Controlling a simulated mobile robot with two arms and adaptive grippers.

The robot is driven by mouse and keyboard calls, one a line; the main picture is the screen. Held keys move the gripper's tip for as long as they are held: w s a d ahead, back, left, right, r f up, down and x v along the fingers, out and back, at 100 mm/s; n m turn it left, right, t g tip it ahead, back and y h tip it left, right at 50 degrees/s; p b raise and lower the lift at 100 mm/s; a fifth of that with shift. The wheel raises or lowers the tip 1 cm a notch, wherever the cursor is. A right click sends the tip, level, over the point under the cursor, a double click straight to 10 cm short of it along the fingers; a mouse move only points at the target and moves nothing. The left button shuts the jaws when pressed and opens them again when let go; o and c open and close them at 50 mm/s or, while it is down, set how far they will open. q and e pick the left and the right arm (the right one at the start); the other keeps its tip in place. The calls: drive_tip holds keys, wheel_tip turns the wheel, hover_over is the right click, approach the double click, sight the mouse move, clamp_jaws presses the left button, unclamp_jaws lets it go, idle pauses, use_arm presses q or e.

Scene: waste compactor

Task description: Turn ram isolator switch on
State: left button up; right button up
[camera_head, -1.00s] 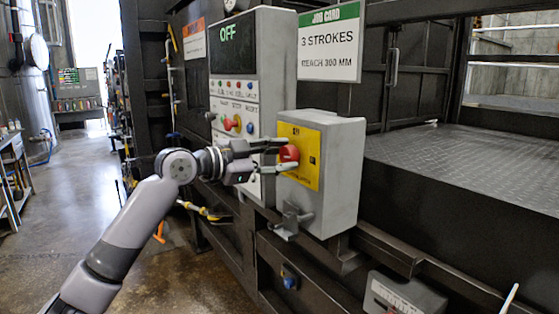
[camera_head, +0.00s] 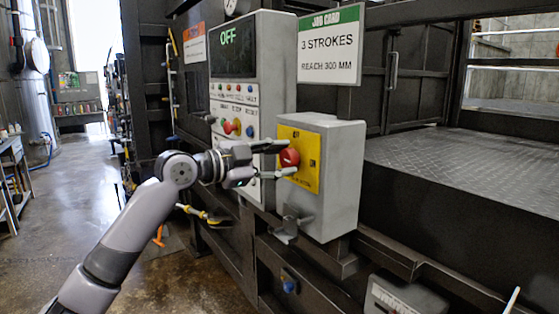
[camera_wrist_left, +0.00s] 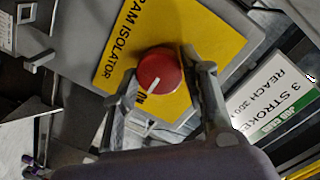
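The ram isolator switch is a round red knob (camera_head: 289,157) on a yellow plate (camera_head: 312,166) on the front of a grey box (camera_head: 343,180). The plate (camera_wrist_left: 205,35) reads "RAM ISOLATOR". My left gripper (camera_head: 285,160) is open, one finger above and one below the knob in the head view. In the left wrist view its fingers (camera_wrist_left: 160,80) flank the knob; whether they touch it I cannot tell. My right gripper is out of view.
A control panel (camera_head: 250,85) left of the box shows "OFF" on its dark display and carries several buttons. A job card (camera_head: 331,45) hangs above the box. A bracket (camera_head: 289,224) sticks out below it. Open floor (camera_head: 70,215) lies to the left.

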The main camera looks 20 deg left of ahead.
use_arm(q)
drive_tip(key=o, duration=0.4)
drive_tip(key=v, duration=1.2)
